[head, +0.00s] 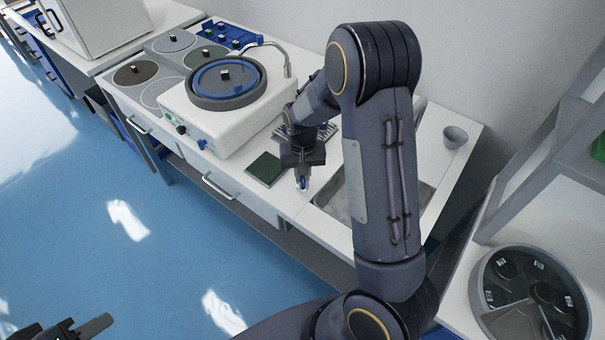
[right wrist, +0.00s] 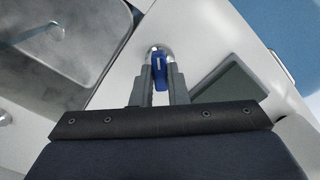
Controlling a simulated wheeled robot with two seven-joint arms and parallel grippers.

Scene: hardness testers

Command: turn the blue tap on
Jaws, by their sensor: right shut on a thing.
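The blue tap (right wrist: 160,68) stands upright on the white bench beside the sink, on a shiny round metal base. In the right wrist view my right gripper (right wrist: 159,84) has its two grey fingers on either side of the blue handle, shut on it. In the head view my right gripper (head: 303,182) points down at the bench, and only a little of the tap shows between its fingers. My left gripper (head: 75,328) is at the bottom left edge, over the floor, far from the tap. It is partly cut off, so its opening is unclear.
The sink (head: 330,206) lies right of the tap, partly behind my right arm. A dark green pad (head: 265,168) lies to the left. A white polishing machine (head: 215,121) stands further left on the bench. A grey cup (head: 455,137) stands at the back right.

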